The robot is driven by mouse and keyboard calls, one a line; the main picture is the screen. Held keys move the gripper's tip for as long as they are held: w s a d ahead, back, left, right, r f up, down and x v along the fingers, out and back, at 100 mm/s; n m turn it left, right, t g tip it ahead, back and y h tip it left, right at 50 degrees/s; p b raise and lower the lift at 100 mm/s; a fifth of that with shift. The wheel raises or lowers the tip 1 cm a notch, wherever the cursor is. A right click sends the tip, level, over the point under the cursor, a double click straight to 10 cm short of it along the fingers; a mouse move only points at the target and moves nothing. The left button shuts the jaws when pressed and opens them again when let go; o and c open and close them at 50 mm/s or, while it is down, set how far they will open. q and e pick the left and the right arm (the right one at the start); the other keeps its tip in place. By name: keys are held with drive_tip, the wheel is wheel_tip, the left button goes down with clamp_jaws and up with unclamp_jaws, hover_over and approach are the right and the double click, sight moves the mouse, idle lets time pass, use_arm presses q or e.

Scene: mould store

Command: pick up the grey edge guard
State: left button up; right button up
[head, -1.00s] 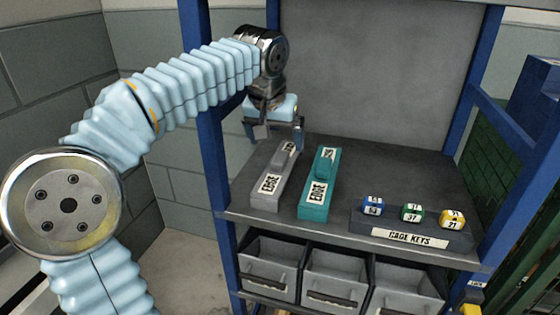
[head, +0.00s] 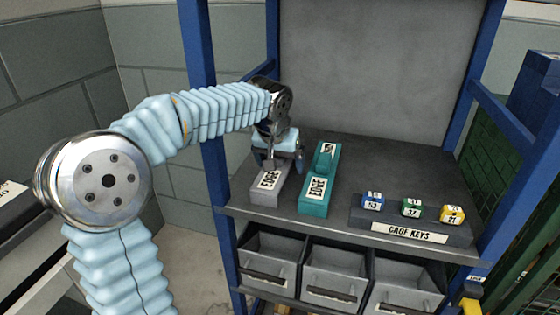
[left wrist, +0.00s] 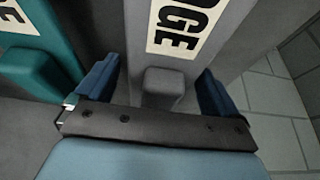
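The grey edge guard (head: 263,197) lies on the dark shelf, with a white label on its near part and its far part hidden by my left gripper (head: 275,163). In the left wrist view the grey edge guard (left wrist: 236,28) has a raised block between the two blue fingers of my left gripper (left wrist: 156,90). The fingers are open, with a gap on each side of the block. The teal edge guard (head: 314,209) lies just to the right, and it shows at the left of the left wrist view (left wrist: 38,78). My right gripper is in neither view.
A cage keys holder (head: 362,222) with blue, green and yellow key tags stands at the shelf's right front. Grey bins (head: 334,266) sit below. The back of the shelf is clear.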

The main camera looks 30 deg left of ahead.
use_arm(q)
drive_tip(key=c, duration=1)
drive_tip(key=shift+o, duration=0.2)
drive_tip(key=shift+r, duration=0.1)
wheel_tip(320, 180, up, 3)
drive_tip(key=shift+f, duration=0.2)
drive_tip(key=s+r, duration=0.1)
drive_tip(key=r, duration=0.1)
drive_tip(key=s+d+r, duration=0.1)
drive_tip(key=r, duration=0.1)
drive_tip(key=s+d+r, duration=0.1)
drive_tip(key=s, duration=0.1)
drive_tip(key=shift+d+r, duration=0.1)
drive_tip(key=shift+r, duration=0.3)
drive_tip(key=s+d+r, duration=0.4)
drive_tip(key=s, duration=0.4)
drive_tip(key=shift+s+d+r+b, duration=0.15)
drive_tip(key=shift+d+r+b, duration=0.1)
drive_tip(key=shift+b, duration=0.2)
